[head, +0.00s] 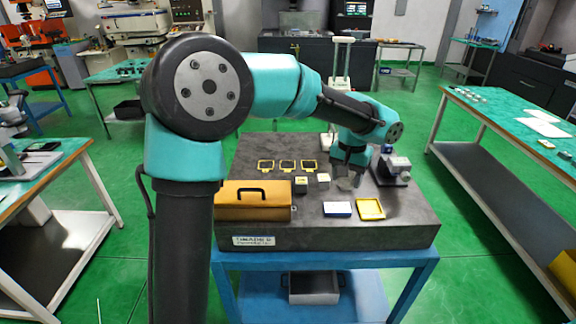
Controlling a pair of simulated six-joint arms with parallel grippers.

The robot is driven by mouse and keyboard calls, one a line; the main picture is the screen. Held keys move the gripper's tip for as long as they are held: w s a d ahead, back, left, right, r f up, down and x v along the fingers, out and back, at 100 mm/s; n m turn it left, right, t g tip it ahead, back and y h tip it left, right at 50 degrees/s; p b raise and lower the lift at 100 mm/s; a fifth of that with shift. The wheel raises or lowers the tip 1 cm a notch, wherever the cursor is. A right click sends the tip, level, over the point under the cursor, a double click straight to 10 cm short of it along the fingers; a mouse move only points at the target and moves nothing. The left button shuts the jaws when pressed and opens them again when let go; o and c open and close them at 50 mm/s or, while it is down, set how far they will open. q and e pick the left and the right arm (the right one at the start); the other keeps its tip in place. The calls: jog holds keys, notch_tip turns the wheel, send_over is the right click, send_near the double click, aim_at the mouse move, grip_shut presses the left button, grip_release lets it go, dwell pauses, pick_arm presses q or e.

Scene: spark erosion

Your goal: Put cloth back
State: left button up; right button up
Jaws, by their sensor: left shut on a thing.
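My left gripper (349,173) points down over the right part of the dark stone slab. It is shut on a small pale grey thing that looks like the cloth (346,184), just below its fingertips. The cloth is small and partly hidden by the fingers; I cannot tell whether it touches the slab. A shallow yellow tray (370,209) lies in front of it, near the slab's front right. My right gripper is not in view.
On the slab (330,238) are a blue-white box (338,209), a brown case with a black handle (252,200), small blocks (301,185), three yellow-framed pieces (287,165) and a grey device (394,170) close to the gripper's right. Bare slab lies along the right edge.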

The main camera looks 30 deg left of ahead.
pick_arm(q)
jog(key=shift+a, duration=0.1)
jog(key=a+f+n, duration=0.2)
jog(key=a+n, duration=0.3)
jog(key=a, duration=1.3)
jog(key=a+f+n, duration=0.2)
jog(key=a+n, duration=0.4)
jog(key=a, duration=1.3)
jog(key=shift+s+a+f, duration=0.15)
jog(key=shift+s, duration=0.15)
jog(key=shift+f, duration=2.5)
jog(key=shift+f, duration=2.5)
jog(key=shift+f, duration=0.15)
